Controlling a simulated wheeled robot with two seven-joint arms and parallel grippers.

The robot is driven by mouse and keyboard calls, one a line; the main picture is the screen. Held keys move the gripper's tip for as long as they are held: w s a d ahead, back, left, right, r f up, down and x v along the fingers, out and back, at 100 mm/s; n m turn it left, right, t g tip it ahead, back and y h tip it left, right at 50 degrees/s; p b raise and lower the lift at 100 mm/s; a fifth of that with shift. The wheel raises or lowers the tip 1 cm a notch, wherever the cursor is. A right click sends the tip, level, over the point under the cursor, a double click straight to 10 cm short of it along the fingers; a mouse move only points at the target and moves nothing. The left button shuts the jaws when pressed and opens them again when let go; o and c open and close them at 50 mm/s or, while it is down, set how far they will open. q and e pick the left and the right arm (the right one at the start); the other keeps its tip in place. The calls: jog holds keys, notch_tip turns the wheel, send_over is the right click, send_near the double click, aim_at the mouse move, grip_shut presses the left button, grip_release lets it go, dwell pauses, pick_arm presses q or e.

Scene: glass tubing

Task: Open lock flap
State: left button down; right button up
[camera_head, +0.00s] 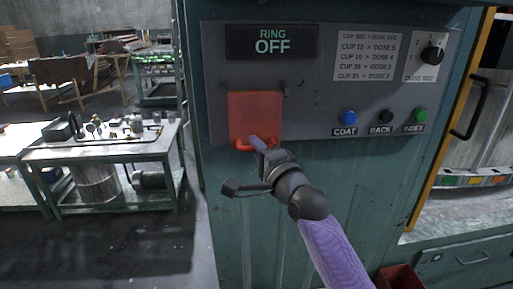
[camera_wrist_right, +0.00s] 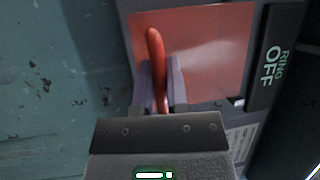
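The lock flap (camera_head: 255,108) is a flat red plate on the grey control panel, under the RING OFF sign. It lies flat against the panel in the head view. A red handle (camera_head: 243,146) runs along its lower edge. My right gripper (camera_head: 256,144) is at this handle, reaching up from below. In the right wrist view the red handle (camera_wrist_right: 156,60) passes between the two fingers of the right gripper (camera_wrist_right: 161,85), which look closed against its sides. The flap (camera_wrist_right: 205,50) also shows behind them. My left gripper is not in view.
The panel (camera_head: 320,125) carries blue, black and green buttons right of the flap and a dose knob (camera_head: 431,53) at upper right. A red bin (camera_head: 398,278) is low on the right. A workbench (camera_head: 100,150) stands left, with open floor before it.

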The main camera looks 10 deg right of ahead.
grip_shut()
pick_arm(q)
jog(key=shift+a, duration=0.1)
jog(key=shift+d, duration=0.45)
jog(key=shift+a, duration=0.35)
pick_arm(e)
jog(key=shift+f, duration=0.1)
